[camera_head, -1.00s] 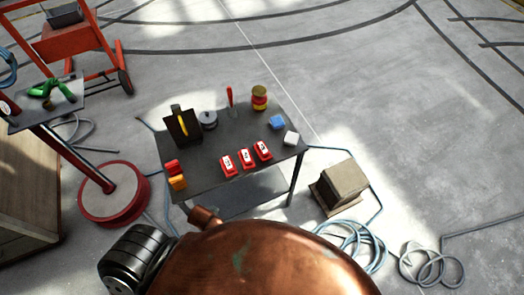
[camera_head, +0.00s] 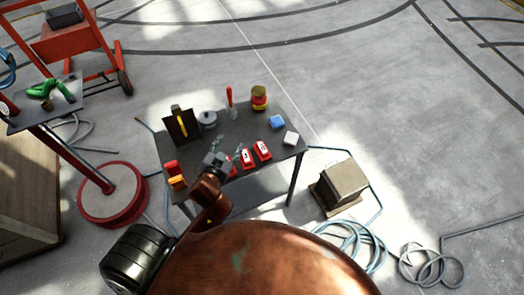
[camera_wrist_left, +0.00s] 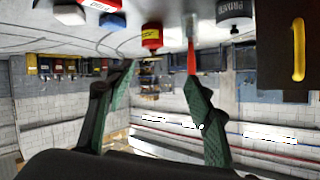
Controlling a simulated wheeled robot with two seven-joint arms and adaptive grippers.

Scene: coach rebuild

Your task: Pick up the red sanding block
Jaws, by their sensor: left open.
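A plain red block (camera_head: 171,167), which looks like the red sanding block, lies at the left front corner of the dark table (camera_head: 207,181), beside an orange block (camera_head: 177,182). Three red items with white labels lie along the front; the middle one (camera_head: 246,158) and right one (camera_head: 263,151) show clearly, the left one is mostly hidden by my gripper. My left gripper (camera_head: 228,149) is open over the front of the table, right of the plain red block. In the left wrist view its green fingers (camera_wrist_left: 158,70) stand apart with nothing held. My right gripper is not in view.
Blue (camera_head: 277,122) and white (camera_head: 290,138) blocks lie at right. A box (camera_head: 344,181) and hoses (camera_head: 352,241) are on the floor.

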